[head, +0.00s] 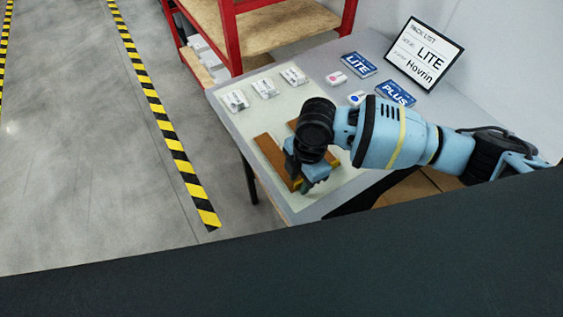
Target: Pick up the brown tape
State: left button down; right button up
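A long flat brown strip (272,155), which looks like the brown tape, lies on the pale mat on the table in the head view. A second brown piece (292,126) shows just behind my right wrist, mostly hidden by it. My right gripper (303,184) points down at the near end of the long strip. The wrist covers most of its fingers, so I cannot tell whether they are open, shut or touching the strip. A small green and yellowish bit shows beside the fingers. My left gripper is not in view.
Several small white parts (265,88) lie along the back of the mat (232,122). Blue LITE (358,65) and PLUS (396,93) boxes and a framed pack list (424,54) stand at the right. A red shelf (229,36) is behind. Open cardboard (405,188) sits below my arm.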

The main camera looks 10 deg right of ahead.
grip_shut()
jog(key=shift+r, duration=0.1)
jog(key=shift+r, duration=0.4)
jog(key=r, duration=0.1)
jog(key=s+r, duration=0.1)
jog(key=shift+a+r, duration=0.25)
jog(key=shift+r, duration=0.1)
jog(key=s+a+r+p, duration=0.1)
jog(key=s+a, duration=0.4)
jog(key=s, duration=0.9)
jog(key=shift+r, duration=0.15)
jog(key=shift+s+a, duration=0.1)
jog(key=shift+a, duration=0.1)
